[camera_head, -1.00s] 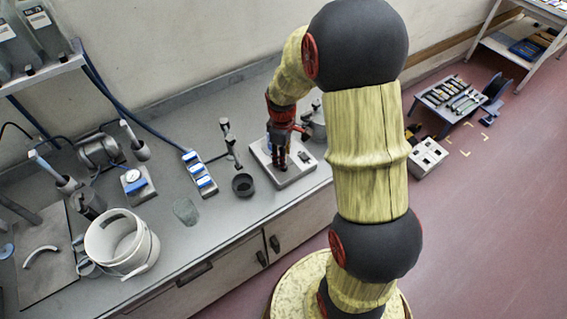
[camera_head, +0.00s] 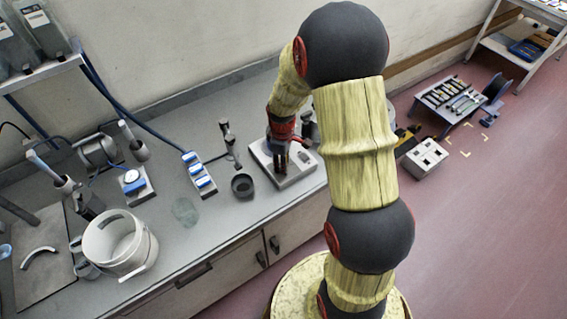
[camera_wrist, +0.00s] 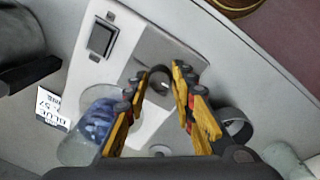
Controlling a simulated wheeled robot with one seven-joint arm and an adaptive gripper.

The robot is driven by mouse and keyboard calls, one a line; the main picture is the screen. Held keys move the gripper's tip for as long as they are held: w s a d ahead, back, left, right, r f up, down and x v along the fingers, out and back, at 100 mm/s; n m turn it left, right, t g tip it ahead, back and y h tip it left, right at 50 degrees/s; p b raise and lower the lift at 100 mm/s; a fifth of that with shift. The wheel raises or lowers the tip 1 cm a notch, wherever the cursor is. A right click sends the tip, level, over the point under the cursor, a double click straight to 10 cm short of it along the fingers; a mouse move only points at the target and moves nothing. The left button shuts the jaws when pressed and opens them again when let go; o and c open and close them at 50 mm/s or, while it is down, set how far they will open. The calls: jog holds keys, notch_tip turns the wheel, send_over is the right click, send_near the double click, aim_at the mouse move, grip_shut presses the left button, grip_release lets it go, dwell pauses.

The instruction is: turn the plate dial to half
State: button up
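The hot plate (camera_head: 298,180) is a pale flat unit on the bench, under my gripper (camera_head: 281,165) in the head view. In the wrist view its white body (camera_wrist: 140,47) carries a dark, round dial (camera_wrist: 160,78) with a light mark. My gripper (camera_wrist: 160,73) is open, with its yellow-and-black fingers on either side of the dial. I cannot tell whether the fingertips touch it. The dial's scale cannot be read, and my arm hides the dial in the head view.
A clear beaker with blue contents (camera_wrist: 95,125) stands close to the left finger. A dark cup (camera_head: 242,185), a blue-and-white power strip (camera_head: 199,174) and a white bucket (camera_head: 120,243) are to the left on the bench.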

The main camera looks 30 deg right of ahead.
grip_shut()
jog(key=shift+m, duration=0.4)
jog(key=m+p, duration=0.1)
jog(key=m, duration=1)
jog(key=shift+w+g, duration=0.1)
jog(key=shift+g, duration=0.2)
jog(key=m, duration=0.6)
jog(key=shift+p, duration=0.35)
jog(key=m, duration=0.5)
jog(key=shift+d+m, duration=0.1)
jog(key=shift+m, duration=0.3)
jog(key=shift+o, duration=2.3)
grip_release()
